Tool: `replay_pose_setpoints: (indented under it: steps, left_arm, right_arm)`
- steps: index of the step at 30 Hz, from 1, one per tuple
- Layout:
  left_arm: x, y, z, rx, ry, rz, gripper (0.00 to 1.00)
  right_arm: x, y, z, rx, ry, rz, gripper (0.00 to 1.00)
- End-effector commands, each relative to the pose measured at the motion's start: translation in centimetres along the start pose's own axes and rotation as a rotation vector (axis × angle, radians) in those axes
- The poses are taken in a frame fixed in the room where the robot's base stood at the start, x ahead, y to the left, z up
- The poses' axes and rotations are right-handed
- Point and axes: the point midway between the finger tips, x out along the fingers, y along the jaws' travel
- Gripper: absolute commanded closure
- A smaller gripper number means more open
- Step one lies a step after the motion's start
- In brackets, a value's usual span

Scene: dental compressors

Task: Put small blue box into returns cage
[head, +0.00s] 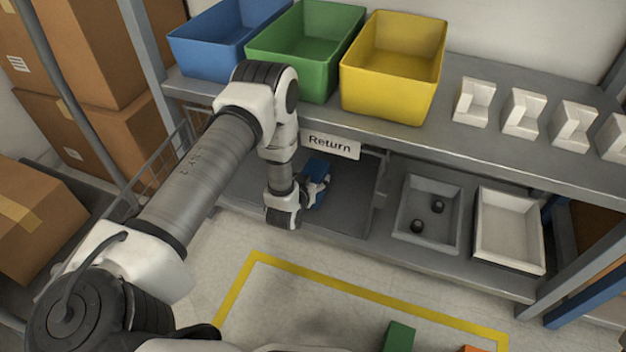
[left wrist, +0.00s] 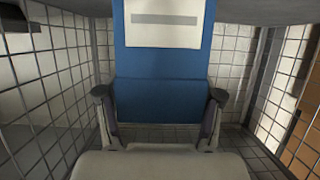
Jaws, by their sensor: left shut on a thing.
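The small blue box (head: 316,171) is in my left gripper (head: 318,188), under the shelf by the sign that reads "Return". In the left wrist view the box (left wrist: 160,95) fills the middle, with a pale label on its upper face. The fingers of the left gripper (left wrist: 160,108) press on both its sides. The returns cage (left wrist: 50,80) shows as wire mesh walls on both sides and behind the box, so the box is inside it. In the head view the cage (head: 150,178) is largely hidden by my left arm. My right gripper is not in view.
Blue (head: 210,45), green (head: 300,50) and yellow (head: 390,75) bins stand on the shelf above. A grey tray (head: 409,205) with two dark round things and a white tray (head: 510,262) are on the lower shelf to the right. A green block (head: 399,337) lies within the yellow floor line.

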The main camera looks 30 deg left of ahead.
Motion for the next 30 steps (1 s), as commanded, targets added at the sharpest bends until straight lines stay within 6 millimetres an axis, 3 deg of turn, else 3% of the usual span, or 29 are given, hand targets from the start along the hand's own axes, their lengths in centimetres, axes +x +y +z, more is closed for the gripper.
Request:
replay_pose_setpoints:
  steps: [2, 3, 5, 18, 23, 30]
  left_arm:
    - [0.0, 0.0, 0.1, 0.0, 0.0, 0.0, 0.75]
    - [0.0, 0.0, 0.1, 0.0, 0.0, 0.0, 0.24]
    - [0.0, 0.0, 0.1, 0.0, 0.0, 0.0, 0.03]
    - [-0.7, 0.0, -0.3, 0.0, -0.002, 0.0, 0.0]
    - [-3.9, 0.0, -0.7, 0.001, -0.005, 0.0, 0.0]
    - [-10.0, 0.0, -0.6, 0.0, -0.005, 0.001, 0.0]
  right_arm:
    - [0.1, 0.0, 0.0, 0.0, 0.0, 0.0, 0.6]
    - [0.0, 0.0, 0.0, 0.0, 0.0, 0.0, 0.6]
    - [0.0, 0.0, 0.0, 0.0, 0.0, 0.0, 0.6]
    - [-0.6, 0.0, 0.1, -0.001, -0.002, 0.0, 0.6]
    - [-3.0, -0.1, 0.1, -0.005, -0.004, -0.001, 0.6]
    - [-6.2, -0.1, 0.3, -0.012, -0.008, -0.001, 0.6]
